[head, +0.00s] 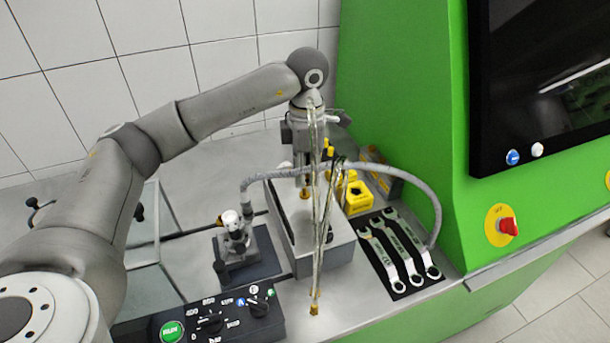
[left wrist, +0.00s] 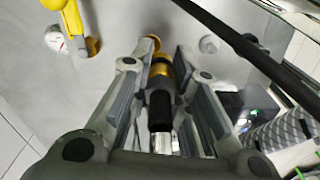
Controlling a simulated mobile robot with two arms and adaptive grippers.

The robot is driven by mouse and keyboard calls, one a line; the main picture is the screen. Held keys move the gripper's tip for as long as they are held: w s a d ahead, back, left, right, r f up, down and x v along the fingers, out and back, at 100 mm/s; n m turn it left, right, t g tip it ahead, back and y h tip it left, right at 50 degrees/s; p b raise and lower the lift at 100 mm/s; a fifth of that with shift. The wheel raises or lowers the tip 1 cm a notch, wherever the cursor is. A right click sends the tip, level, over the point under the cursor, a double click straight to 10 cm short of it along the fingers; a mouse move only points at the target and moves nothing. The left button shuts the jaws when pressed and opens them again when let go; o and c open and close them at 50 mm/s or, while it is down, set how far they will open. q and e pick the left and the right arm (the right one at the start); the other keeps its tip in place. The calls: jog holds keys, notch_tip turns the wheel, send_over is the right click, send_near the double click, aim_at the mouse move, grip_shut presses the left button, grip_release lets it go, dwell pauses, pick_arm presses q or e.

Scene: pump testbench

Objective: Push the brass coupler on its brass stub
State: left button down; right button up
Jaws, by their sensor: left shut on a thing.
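My left gripper (head: 304,172) points down over the grey block (head: 338,250) on the bench. In the left wrist view its two fingers (left wrist: 158,85) are closed on the brass coupler (left wrist: 161,70), which has a black sleeve and a silvery end nearer the camera. A small brass part (head: 305,193) shows just below the fingers in the head view; I cannot tell whether it is the coupler or the stub. In the left wrist view a brass ring (left wrist: 153,41), possibly the stub, shows just past the coupler. Whether they touch is not clear. My right gripper is not seen.
Clear tubing (head: 323,235) hangs in front of the block, with a brass end (head: 314,309). A grey hose (head: 405,178) arches behind it. Yellow parts (head: 359,198) and wrenches (head: 402,258) lie to the right. A pump fixture (head: 235,237) and control panel (head: 205,322) stand left.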

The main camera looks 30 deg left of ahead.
pick_arm(q)
jog(key=shift+w+a+f, duration=0.3)
jog(key=shift+w+f, duration=0.05)
jog(key=shift+f, duration=0.15)
notch_tip(320, 180, down, 2)
jog(key=shift+a+p, duration=0.1)
jog(key=shift+p, duration=0.85)
jog(key=shift+w+f, duration=0.1)
jog(key=shift+f, duration=0.4)
jog(key=shift+f, duration=0.1)
jog(key=shift+f, duration=0.3)
jog(key=c, duration=1.3)
grip_release()
jog(key=shift+r, duration=0.1)
jog(key=shift+c, duration=0.2)
